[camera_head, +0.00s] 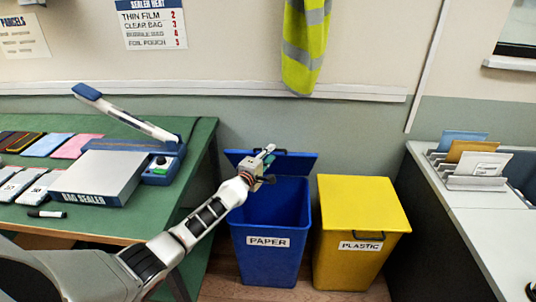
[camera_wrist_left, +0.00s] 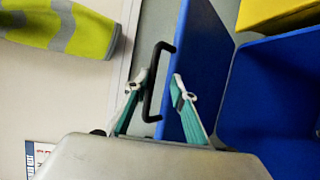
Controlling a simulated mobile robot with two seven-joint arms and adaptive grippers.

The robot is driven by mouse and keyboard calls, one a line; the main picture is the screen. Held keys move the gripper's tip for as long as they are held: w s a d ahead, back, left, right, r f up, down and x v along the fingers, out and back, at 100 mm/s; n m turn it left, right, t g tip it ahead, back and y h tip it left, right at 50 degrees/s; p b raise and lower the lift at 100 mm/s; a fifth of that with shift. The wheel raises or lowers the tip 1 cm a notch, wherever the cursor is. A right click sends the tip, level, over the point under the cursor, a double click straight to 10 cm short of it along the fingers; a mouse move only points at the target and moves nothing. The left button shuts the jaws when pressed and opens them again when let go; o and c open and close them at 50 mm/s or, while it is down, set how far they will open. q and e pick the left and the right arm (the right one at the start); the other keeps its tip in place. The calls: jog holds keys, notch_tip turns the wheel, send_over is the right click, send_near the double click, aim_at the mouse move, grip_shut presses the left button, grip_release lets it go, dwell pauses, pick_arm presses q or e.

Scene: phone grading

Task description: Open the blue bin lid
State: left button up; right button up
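The blue bin (camera_head: 269,225), labelled PAPER, stands on the floor. Its blue lid (camera_head: 303,163) is raised at the back, and the dark inside of the bin shows. My left gripper (camera_head: 267,155) is at the lid's upper edge, hiding part of it. In the left wrist view the two teal fingers (camera_wrist_left: 161,88) are apart. The lid's black handle (camera_wrist_left: 150,100) appears between them, and the blue lid (camera_wrist_left: 203,60) lies behind the right finger. I cannot tell whether a finger touches the handle. My right gripper is not seen.
The yellow PLASTIC bin (camera_head: 361,205), lid shut, stands close on the right. A green table (camera_head: 110,222) with a bag sealer (camera_head: 100,178) and phones is at the left. A grey desk (camera_head: 490,225) is at the right. A yellow vest (camera_head: 305,45) hangs above.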

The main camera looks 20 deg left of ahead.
pick_arm(q)
jog(key=s+a+r+p, duration=0.1)
jog(key=s+r+p, duration=0.2)
jog(key=s+r, duration=0.2)
jog(key=shift+s+a+r, duration=0.25)
jog(key=shift+s+a, duration=0.1)
jog(key=shift+s, duration=0.6)
dwell(0.6)
